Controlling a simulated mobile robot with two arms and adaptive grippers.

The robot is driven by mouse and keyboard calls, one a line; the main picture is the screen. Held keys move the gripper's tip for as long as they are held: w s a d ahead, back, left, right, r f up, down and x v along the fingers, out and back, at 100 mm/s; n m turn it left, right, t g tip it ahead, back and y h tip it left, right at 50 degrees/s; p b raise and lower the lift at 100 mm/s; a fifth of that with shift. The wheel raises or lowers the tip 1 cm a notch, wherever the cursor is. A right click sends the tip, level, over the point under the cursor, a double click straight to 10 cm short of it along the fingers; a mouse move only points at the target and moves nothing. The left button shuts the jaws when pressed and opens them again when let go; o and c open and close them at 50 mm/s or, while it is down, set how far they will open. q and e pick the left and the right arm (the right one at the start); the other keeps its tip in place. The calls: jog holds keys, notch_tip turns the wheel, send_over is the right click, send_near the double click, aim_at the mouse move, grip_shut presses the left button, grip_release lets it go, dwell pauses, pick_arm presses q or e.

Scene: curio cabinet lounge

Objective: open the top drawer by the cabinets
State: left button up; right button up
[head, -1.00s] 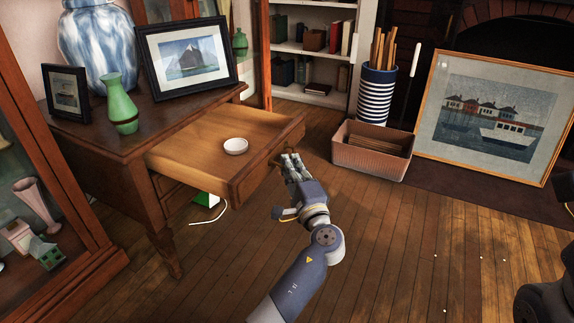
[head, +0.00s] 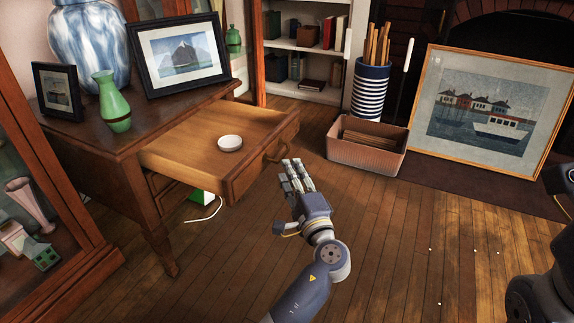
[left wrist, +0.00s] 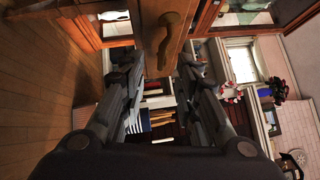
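The top drawer (head: 205,155) of the wooden side table (head: 95,145) stands pulled well out, with a small white round dish (head: 230,143) inside. Its front bears a curved handle (head: 277,150). My left gripper (head: 292,172) is just in front of the drawer front, a little to the right of and below the handle, apart from it. In the left wrist view the gripper (left wrist: 160,75) has its fingers spread with nothing between them, and the handle (left wrist: 168,40) shows beyond the fingertips. My right gripper cannot be made out; only parts of my right arm show at the right edge.
A green vase (head: 113,102), a blue-white vase (head: 90,45) and framed pictures stand on the table. A glass cabinet (head: 60,262) is at the left. A woven box (head: 367,153), striped bin (head: 371,92) and large framed picture (head: 482,112) stand behind. The floor in front is open.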

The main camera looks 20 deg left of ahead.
pick_arm(q)
jog(key=v, duration=0.3)
jog(key=shift+w, duration=0.1)
